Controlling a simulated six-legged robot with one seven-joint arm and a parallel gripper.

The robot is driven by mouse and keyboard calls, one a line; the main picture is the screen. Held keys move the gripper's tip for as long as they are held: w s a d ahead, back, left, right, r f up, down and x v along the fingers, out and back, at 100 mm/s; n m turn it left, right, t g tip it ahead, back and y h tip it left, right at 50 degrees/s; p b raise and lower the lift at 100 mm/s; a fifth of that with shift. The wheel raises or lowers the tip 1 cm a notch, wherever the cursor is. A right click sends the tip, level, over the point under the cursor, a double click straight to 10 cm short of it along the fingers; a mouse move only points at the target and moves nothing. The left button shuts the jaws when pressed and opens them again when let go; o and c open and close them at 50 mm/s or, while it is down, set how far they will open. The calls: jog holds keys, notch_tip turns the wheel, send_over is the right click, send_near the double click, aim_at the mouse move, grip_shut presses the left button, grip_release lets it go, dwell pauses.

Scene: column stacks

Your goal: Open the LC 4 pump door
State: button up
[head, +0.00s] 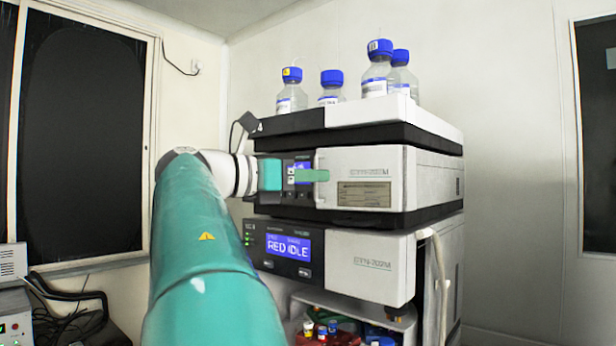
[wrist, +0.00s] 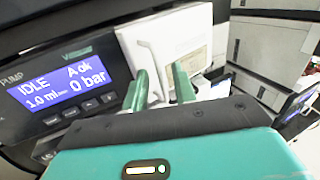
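The LC pump, the upper module in the head view, has a white front door (head: 365,160) with a model label and a small plate. The door looks shut. A slim pale handle (head: 317,165) stands at the door's left edge. In the wrist view the pump display (wrist: 65,90) reads IDLE and 0 bar, left of the white door (wrist: 190,35). My gripper (wrist: 161,80) has two green fingers set apart, at the handle (wrist: 154,65), which shows between them. Contact with the handle cannot be made out. In the head view my gripper (head: 312,175) reaches in from the left.
Below the pump is another module (head: 355,260) whose display reads RED IDLE. Several blue-capped bottles (head: 376,75) stand in the white top tray (head: 430,120). A pale tube (head: 436,270) hangs at the lower module's right corner. Small vials (head: 325,330) sit below. The right side looks clear.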

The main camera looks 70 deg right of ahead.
grip_shut()
jog(key=shift+a, duration=0.1)
